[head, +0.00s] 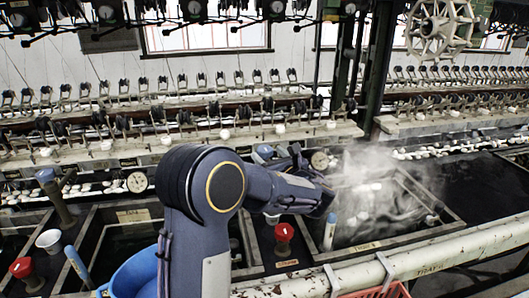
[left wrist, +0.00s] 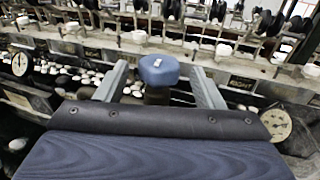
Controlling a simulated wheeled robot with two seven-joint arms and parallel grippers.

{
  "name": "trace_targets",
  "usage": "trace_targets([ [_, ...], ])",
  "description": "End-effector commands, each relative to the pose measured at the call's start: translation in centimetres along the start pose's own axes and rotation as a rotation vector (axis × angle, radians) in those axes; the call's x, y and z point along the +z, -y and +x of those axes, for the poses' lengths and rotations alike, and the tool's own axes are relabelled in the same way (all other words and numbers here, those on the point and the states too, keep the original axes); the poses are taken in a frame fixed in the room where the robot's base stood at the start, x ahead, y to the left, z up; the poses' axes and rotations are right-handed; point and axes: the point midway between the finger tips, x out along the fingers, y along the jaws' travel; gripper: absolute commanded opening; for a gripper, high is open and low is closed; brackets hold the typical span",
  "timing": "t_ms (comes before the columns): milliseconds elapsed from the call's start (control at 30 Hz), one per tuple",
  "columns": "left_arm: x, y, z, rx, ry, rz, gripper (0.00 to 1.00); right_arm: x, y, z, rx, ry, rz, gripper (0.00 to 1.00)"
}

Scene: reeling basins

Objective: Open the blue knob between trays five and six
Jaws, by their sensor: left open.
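A blue knob (head: 264,152) on a dark stem stands at the back edge of the basins, left of a round gauge. The left wrist view shows the same knob (left wrist: 158,70) close up, upright between the two grey fingers. My left gripper (left wrist: 160,84) is open, with a finger on each side of the knob; I cannot tell whether either touches it. In the head view my left gripper (head: 284,161) is partly hidden by its own arm. My right gripper is out of view.
A gauge (head: 319,160) sits right of the knob. A steaming tray (head: 432,190) lies to the right. Red knobs (head: 284,232) (head: 22,267), another blue knob (head: 47,175), a white cup (head: 48,240) and a blue bucket (head: 132,274) stand nearby. A pale pipe (head: 450,250) crosses the front.

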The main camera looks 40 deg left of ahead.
Motion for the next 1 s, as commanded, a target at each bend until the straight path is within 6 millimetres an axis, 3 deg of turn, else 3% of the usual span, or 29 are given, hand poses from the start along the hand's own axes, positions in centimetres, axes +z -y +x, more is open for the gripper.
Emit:
trace_targets([
  [233,-0.1,-0.1,3.0,0.001,-0.002,0.000,0.62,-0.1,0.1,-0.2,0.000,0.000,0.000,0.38],
  [567,-0.1,0.0,3.5,0.000,-0.002,-0.001,0.62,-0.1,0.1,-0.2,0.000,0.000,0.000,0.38],
  [900,-0.1,0.0,3.5,0.000,-0.002,-0.001,0.19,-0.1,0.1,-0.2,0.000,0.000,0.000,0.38],
  [1000,-0.1,0.0,3.5,0.001,-0.002,-0.001,0.18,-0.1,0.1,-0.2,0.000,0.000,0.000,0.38],
])
